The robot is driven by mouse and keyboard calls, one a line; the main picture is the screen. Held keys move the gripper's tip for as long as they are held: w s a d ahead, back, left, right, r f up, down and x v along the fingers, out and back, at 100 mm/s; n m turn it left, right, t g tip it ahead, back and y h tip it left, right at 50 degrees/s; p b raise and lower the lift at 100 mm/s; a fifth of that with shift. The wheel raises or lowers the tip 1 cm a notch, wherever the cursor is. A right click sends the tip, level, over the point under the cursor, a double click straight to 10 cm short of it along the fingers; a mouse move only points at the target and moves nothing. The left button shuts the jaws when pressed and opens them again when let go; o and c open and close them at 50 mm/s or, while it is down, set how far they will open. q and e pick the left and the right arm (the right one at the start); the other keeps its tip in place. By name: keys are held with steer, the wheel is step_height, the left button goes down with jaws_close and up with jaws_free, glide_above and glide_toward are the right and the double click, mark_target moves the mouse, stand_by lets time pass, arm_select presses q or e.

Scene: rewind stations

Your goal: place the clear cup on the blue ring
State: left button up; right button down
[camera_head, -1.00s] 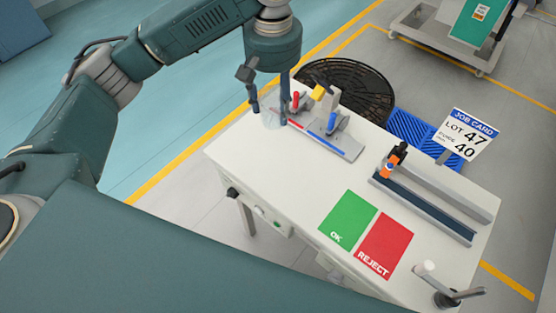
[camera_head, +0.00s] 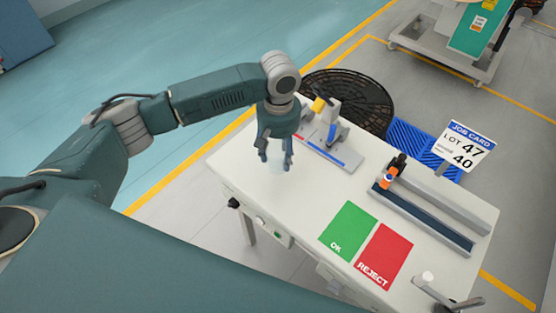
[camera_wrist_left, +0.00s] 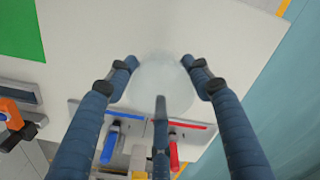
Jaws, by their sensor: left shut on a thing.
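My left gripper (camera_head: 276,161) is shut on the clear cup (camera_head: 278,168), which shows only faintly between its fingers. In the left wrist view the cup (camera_wrist_left: 163,78) is a pale translucent round shape between the fingertips (camera_wrist_left: 159,62). They are over the white table top, just in front of the grey fixture (camera_head: 345,158). The fixture has a blue strip (camera_head: 325,153) and a red strip (camera_wrist_left: 192,125), with a blue clamp (camera_wrist_left: 109,148) and a red clamp (camera_wrist_left: 174,153). I cannot make out a distinct blue ring. My right gripper is not in view.
A green OK mat (camera_head: 347,230) and a red REJECT mat (camera_head: 383,255) lie on the table (camera_head: 235,170). A slide rail (camera_head: 430,222) with an orange part (camera_head: 387,181) is at right. A job card (camera_head: 465,147) and black round mesh (camera_head: 365,95) are beyond. The left-front table top is clear.

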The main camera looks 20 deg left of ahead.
mark_target(278, 163)
arm_select(q)
steer(key=shift+f, duration=2)
steer(key=shift+f, duration=0.1)
steer(key=o, duration=1.1)
steer(key=shift+c, duration=0.2)
